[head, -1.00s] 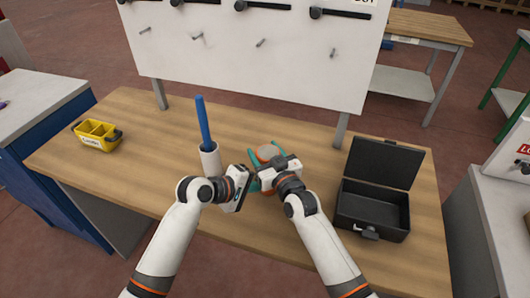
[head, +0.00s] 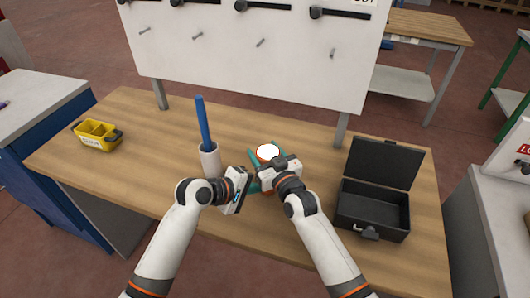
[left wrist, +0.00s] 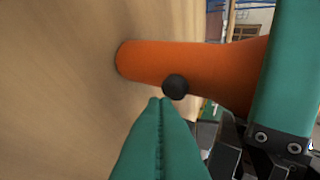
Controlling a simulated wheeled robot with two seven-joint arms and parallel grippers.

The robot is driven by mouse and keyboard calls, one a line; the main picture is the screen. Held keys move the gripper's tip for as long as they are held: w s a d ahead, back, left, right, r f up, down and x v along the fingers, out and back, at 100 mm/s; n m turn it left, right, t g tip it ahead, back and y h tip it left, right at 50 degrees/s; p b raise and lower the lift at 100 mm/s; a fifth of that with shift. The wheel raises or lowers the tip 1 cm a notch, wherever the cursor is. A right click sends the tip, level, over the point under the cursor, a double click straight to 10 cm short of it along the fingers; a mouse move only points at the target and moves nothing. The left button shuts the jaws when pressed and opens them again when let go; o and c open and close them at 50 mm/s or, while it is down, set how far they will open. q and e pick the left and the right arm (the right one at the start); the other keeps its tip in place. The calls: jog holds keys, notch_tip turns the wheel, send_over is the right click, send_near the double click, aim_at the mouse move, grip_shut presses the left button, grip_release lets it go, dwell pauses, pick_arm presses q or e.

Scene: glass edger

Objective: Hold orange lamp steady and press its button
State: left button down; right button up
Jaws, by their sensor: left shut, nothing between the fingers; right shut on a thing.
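My left gripper (head: 254,180) is shut and empty. Its fingertips (left wrist: 160,101) are at the button; I cannot tell whether they touch it.
A white cup (head: 210,160) with a blue rod (head: 203,122) stands left of the lamp. An open black case (head: 350,205) lies at the right, and a yellow bin (head: 96,141) at the far left. A white board (head: 250,60) rises behind the table.

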pick_arm(q)
jog(key=shift+s+a, duration=0.3)
jog(key=shift+s, duration=0.65)
jog(key=shift+s+a, duration=0.35)
jog(key=shift+s, duration=0.6)
jog(key=shift+s+a, duration=0.3)
jog(key=shift+s, duration=0.65)
pick_arm(e)
jog(key=o, duration=1.1)
jog(key=shift+o, duration=0.2)
